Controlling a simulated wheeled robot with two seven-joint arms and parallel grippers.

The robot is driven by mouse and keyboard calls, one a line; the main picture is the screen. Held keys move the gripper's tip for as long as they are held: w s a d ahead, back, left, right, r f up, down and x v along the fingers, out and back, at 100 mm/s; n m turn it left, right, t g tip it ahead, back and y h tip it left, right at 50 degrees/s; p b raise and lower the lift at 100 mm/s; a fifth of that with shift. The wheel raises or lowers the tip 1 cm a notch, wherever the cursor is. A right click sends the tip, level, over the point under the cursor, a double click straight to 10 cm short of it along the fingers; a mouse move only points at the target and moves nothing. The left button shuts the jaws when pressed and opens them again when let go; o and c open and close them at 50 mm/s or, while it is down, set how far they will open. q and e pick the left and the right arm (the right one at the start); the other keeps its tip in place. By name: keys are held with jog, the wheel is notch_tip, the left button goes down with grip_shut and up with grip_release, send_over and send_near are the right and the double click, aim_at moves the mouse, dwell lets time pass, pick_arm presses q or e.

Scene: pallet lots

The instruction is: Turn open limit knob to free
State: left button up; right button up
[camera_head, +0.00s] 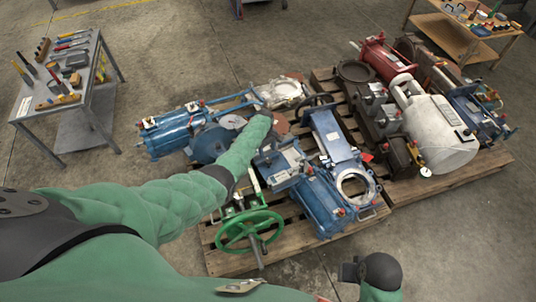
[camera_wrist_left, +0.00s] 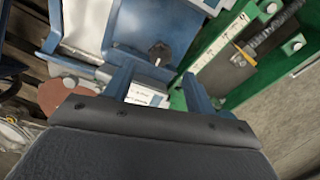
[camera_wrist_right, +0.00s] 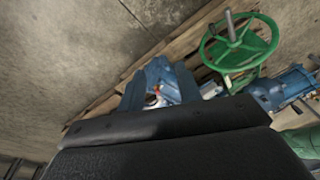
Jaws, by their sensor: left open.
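A small dark knob (camera_wrist_left: 160,52) stands on a blue housing (camera_wrist_left: 140,18) in the left wrist view. I cannot read its setting, and I cannot tell for certain that it is the open limit knob. My left gripper (camera_wrist_left: 157,76) is open, with its fingers apart on either side of a white label (camera_wrist_left: 147,95) below the knob. Nothing shows held in it. In the head view my left arm reaches over the blue actuators and the knob is too small to make out. My right gripper (camera_wrist_right: 159,72) is open and empty, away from the left one.
A wooden pallet (camera_head: 222,262) holds blue actuators (camera_head: 322,205) and a green handwheel (camera_head: 250,232). Another pallet (camera_head: 487,172) carries a white cylinder (camera_head: 440,135) and a red one (camera_head: 385,58). A tool table (camera_head: 35,104) stands left. A green frame (camera_wrist_left: 215,60) borders the left gripper's right side.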

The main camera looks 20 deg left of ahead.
pick_arm(q)
jog(key=shift+w+a+r, duration=0.1)
jog(key=shift+r, duration=0.8)
pick_arm(e)
jog(key=shift+w+a+f, duration=0.1)
jog(key=shift+w+f, duration=0.05)
jog(key=shift+f, duration=0.5)
pick_arm(q)
jog(key=shift+m, duration=0.3)
